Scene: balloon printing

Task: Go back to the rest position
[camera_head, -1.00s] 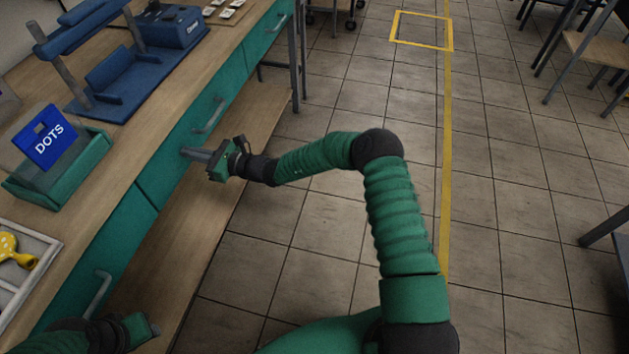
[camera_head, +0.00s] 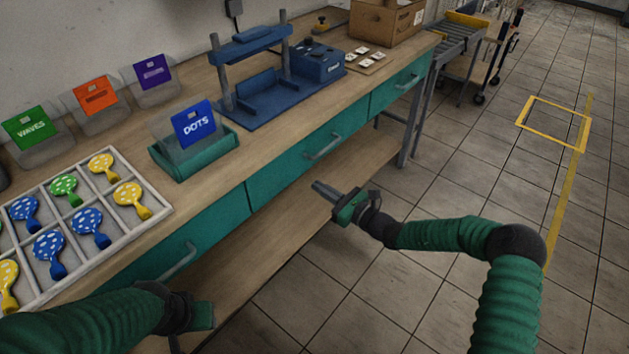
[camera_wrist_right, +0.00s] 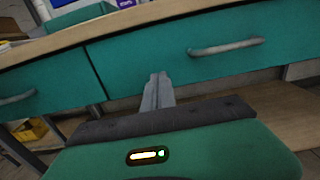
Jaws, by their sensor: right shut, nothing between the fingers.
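My right gripper (camera_head: 326,190) is shut and empty. It is held in front of the workbench, below the table top and near the green drawer fronts. In the right wrist view its closed fingers (camera_wrist_right: 157,92) point at a green drawer front (camera_wrist_right: 200,60) with a grey handle (camera_wrist_right: 226,47). My left arm comes in at the lower left of the head view, and its gripper body (camera_head: 200,316) shows near the bench front. Its fingertips are not visible, so its jaw state cannot be told.
The bench top (camera_head: 255,150) holds a white tray (camera_head: 150,212) of spotted balloons, a blue DOTS card (camera_head: 194,124) in a green holder (camera_head: 196,163), a blue press (camera_head: 270,110) and a cardboard box (camera_head: 386,20). More cards stand along the wall.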

